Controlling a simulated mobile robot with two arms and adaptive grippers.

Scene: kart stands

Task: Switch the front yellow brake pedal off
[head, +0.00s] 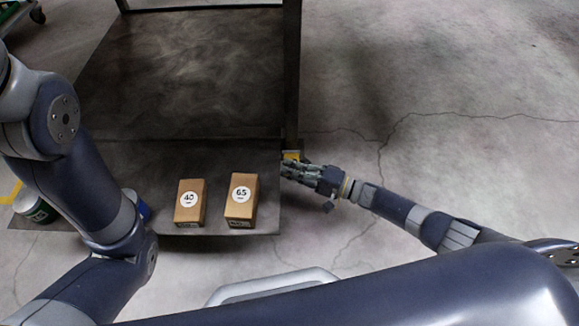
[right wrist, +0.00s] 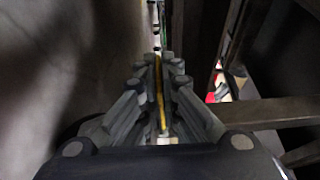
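The yellow brake pedal (head: 291,155) is a small yellow piece at the foot of the kart stand's right post in the head view. My right gripper (head: 286,170) is right by it, just on the near side, with its fingers pointing left and partly covering it. Whether they touch is unclear. In the right wrist view a thin yellow strip (right wrist: 160,92) shows in the narrow gap between the fingers. The fingers are close together, and no clear grip on anything shows. My left arm crosses the left side of the head view, but its gripper is out of frame.
The dark kart stand (head: 190,70) has a lower shelf (head: 130,160) bearing two cardboard boxes, marked 40 (head: 190,203) and 65 (head: 241,200). A green-and-white can (head: 36,208) stands at left. A blue object is partly hidden behind my left arm. The floor at right is clear.

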